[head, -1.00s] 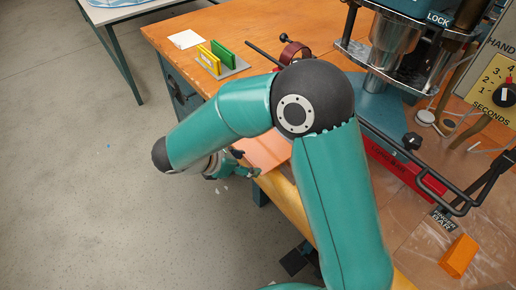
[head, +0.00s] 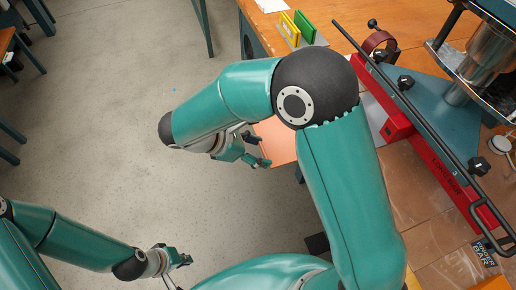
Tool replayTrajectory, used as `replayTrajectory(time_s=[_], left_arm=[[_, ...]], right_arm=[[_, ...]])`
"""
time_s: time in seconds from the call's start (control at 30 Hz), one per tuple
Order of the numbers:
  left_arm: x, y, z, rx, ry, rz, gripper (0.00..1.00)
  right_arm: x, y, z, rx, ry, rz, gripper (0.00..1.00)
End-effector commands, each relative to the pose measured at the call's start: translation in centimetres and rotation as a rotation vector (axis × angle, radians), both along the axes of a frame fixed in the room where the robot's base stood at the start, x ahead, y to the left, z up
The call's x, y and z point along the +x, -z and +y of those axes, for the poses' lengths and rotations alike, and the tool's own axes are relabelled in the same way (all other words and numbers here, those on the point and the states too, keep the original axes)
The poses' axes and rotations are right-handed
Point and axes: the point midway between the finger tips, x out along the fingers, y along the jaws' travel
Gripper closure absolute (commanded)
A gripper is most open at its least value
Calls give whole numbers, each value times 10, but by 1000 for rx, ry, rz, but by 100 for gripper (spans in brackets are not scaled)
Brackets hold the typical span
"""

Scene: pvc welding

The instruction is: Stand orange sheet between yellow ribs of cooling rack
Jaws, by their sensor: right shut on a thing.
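The orange sheet (head: 279,143) shows as a flat pale-orange piece, partly hidden behind my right arm. My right gripper (head: 262,161) is shut on its left edge, near the bench's front edge. The cooling rack (head: 319,40) stands at the back of the bench, beyond my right arm. Its yellow ribs (head: 290,29) are on the left and its green ribs (head: 305,27) on the right. The sheet is well apart from the rack. My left gripper (head: 181,270) is low at the lower left over the floor, open and empty.
A red and blue machine (head: 437,148) with a long black bar fills the right side of the wooden bench. A dark red clamp-like ring (head: 378,42) stands right of the rack. A white paper (head: 271,5) lies behind the rack. Open floor lies left of the bench.

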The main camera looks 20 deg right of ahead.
Motion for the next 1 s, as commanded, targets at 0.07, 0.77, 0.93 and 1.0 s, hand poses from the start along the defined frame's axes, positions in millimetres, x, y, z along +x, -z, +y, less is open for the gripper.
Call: replayTrajectory(time_s=[0.07, 0.77, 0.93, 1.0], left_arm=[[0, -4, 0, 0, 0, 0, 100], [0, -13, 0, 0, 0, 0, 100], [0, -16, 0, 0, 0, 0, 100], [0, -18, 0, 0, 0, 0, 100]], right_arm=[[0, -4, 0, 0, 1, 0, 84], [2, -6, 25, -1, 1, 0, 84], [3, -6, 35, -1, 1, 0, 84], [3, -6, 39, 0, 2, 1, 84]])
